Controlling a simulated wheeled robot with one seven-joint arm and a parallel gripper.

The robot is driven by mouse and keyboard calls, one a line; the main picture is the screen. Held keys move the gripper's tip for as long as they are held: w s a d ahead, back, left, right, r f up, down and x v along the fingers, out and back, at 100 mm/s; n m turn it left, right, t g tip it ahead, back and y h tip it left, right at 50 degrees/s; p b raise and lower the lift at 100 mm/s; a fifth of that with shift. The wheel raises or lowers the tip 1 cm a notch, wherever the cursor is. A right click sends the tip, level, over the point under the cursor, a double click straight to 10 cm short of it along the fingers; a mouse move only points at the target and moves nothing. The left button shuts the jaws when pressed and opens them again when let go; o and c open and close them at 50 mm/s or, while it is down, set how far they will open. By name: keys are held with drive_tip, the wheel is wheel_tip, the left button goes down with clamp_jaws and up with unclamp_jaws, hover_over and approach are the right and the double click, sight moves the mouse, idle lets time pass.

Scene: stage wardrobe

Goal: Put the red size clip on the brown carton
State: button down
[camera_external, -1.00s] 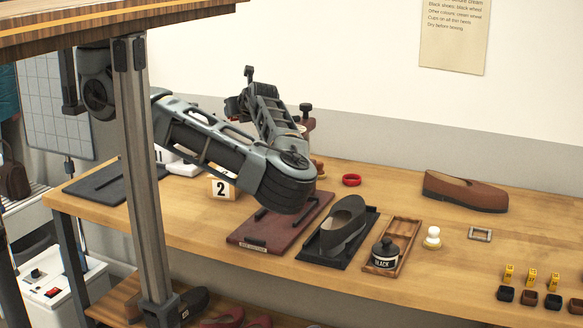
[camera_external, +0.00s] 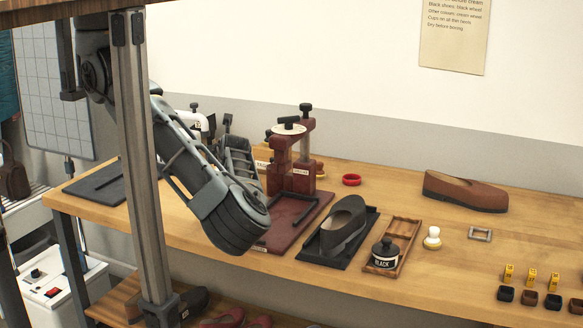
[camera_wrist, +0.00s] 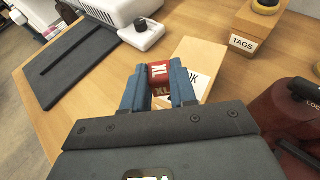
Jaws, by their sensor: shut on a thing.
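In the wrist view my gripper (camera_wrist: 158,88) has its two blue fingers closed on the red size clip (camera_wrist: 160,71), which is marked XL in white. The clip sits between the fingertips. Just beyond it lies a light tan, flat-topped piece (camera_wrist: 203,52) with dark lettering ending in "OK", partly hidden by the clip and fingers. It may be the brown carton, but I cannot tell for sure. The clip appears in front of its near part; whether they touch is unclear. In the external view my arm hides the fingers and clip.
A wooden TAGS box (camera_wrist: 255,22) stands beyond to the right. A maroon press (camera_external: 292,160) is close on the right. A white device (camera_wrist: 141,34) and a dark mat (camera_wrist: 75,55) lie to the left. A black shoe (camera_external: 345,225) stands further right on the table.

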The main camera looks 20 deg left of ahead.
drive_tip(key=shift+f, duration=1.65)
drive_tip(key=shift+f, duration=0.15)
drive_tip(key=c, duration=0.9)
unclamp_jaws()
drive_tip(key=b+v, duration=0.5)
drive_tip(key=v, duration=0.7)
drive_tip(key=shift+r, duration=0.25)
